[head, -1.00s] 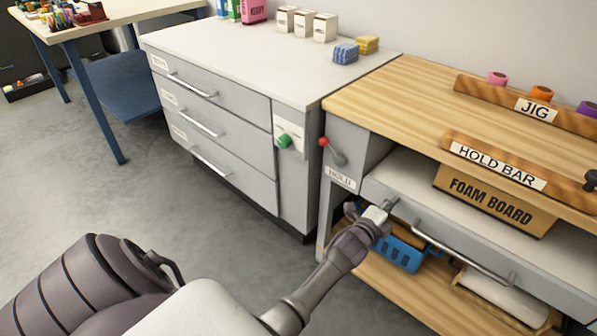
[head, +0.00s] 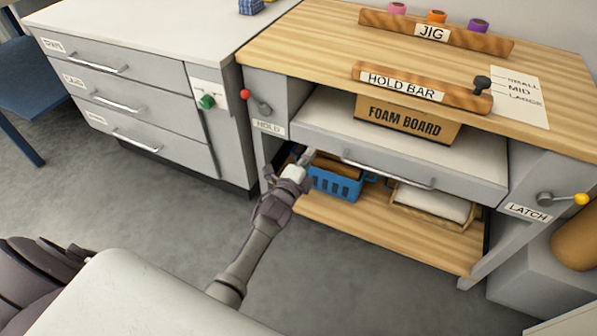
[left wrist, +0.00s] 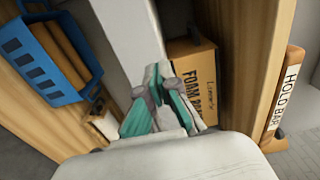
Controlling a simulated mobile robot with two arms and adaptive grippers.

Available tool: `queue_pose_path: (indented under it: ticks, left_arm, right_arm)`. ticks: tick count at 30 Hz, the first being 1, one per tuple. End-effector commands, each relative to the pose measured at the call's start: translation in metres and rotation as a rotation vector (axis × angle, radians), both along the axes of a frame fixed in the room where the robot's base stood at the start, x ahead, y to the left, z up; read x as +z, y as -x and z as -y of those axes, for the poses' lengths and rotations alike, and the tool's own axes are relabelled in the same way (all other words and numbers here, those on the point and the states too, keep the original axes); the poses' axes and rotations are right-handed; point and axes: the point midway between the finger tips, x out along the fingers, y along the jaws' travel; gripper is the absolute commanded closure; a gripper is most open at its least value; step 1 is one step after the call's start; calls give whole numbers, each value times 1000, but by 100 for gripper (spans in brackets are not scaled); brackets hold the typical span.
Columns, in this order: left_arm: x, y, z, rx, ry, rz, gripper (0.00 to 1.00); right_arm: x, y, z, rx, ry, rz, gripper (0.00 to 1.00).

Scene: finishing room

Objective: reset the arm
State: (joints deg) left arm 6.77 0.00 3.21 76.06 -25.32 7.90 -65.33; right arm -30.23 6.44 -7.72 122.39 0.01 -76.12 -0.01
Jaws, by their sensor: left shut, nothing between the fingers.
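My left gripper (head: 307,158) is at the workbench's left side, near the left end of the grey drawer front (head: 470,187) and its bar handle (head: 390,174). Its teal-padded fingers show in the left wrist view (left wrist: 160,85); they are shut and empty. In the head view a gap shows between the fingertips and the handle. Whether the fingers touch the drawer front cannot be told. My right gripper is not in view.
A blue basket (head: 335,183) stands on the lower shelf (head: 400,232), close to the gripper. A foam board box (head: 405,119) sits above the drawer front. A red-knobbed HOLD lever (head: 257,103) and yellow-knobbed LATCH lever (head: 562,199) flank the bench.

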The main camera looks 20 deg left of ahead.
Motion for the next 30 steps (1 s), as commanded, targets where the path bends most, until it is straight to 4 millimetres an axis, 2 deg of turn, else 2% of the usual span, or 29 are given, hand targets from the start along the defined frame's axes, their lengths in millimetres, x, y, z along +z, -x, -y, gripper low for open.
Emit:
queue_pose_path:
  ticks: [3, 9, 20, 23, 25, 30]
  left_arm:
    - [0, 24, 0, 0, 2, -3, 100]
    - [-1, 54, 0, 0, 2, -4, 100]
    - [-5, 67, -1, 7, 22, -20, 100]
    - [-23, 80, -5, 42, 126, -108, 100]
    - [-45, 99, -9, 96, 263, -220, 100]
    - [-108, 174, -5, 314, 674, -557, 100]
  right_arm:
    - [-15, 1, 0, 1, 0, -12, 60]
    - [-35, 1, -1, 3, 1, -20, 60]
    - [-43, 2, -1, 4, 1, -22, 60]
    - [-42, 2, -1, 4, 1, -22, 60]
    - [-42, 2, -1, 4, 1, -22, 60]
    - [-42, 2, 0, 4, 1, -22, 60]
